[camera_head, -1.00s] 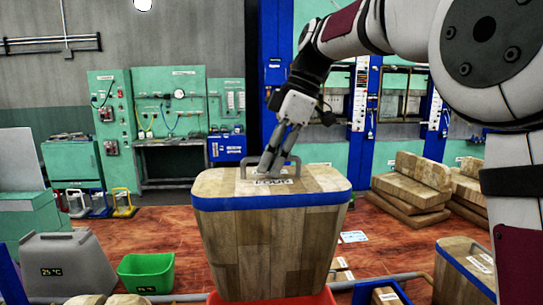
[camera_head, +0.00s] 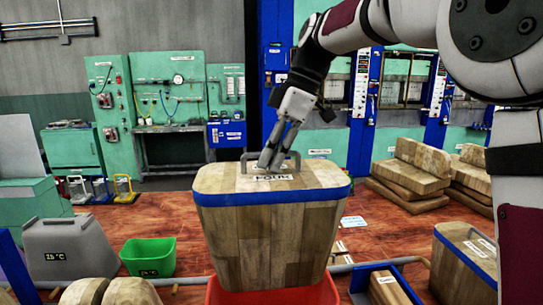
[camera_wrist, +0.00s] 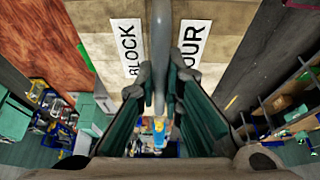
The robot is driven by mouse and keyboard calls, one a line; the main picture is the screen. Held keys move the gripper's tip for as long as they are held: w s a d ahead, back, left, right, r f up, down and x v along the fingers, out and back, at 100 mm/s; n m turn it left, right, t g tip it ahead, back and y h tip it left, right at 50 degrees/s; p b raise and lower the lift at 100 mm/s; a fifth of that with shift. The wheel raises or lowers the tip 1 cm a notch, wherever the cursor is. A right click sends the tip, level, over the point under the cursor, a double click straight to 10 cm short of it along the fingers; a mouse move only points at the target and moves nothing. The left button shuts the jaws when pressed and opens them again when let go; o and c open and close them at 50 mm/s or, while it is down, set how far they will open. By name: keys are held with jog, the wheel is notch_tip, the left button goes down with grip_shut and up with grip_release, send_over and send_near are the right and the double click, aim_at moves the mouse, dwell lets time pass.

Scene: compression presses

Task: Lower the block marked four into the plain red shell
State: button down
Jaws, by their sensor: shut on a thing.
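The wooden block marked four (camera_head: 265,235) has a blue band near its top, tapers downward and hangs nearly upright. My gripper (camera_head: 272,163) is shut on the grey handle (camera_head: 290,160) on its top. In the wrist view the fingers close around the handle (camera_wrist: 160,50), between labels reading "BLOCK" and "OUR". The red shell (camera_head: 325,294) is directly below, cut off by the lower picture edge. Only its upper rim and wall show, on both sides of the block's lower end. The block hides the shell's opening, so I cannot tell whether its bottom is inside.
A green bin (camera_head: 148,257) and a grey case (camera_head: 70,247) with a temperature display stand at left. Another blue-banded wooden block (camera_head: 470,255) is at right. Wooden slabs (camera_head: 415,172) are stacked behind it. Red floor lies open behind the held block.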

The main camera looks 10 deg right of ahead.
jog(key=shift+r, duration=0.1)
jog(key=shift+w+f+b, duration=0.1)
jog(key=shift+f+b, duration=2.6)
jog(key=shift+f, duration=11.7)
jog(key=c, duration=1.6)
grip_release()
jog(key=shift+c, duration=0.2)
jog(key=shift+f, duration=0.15)
jog(key=v, duration=1.2)
jog(key=shift+d, duration=0.1)
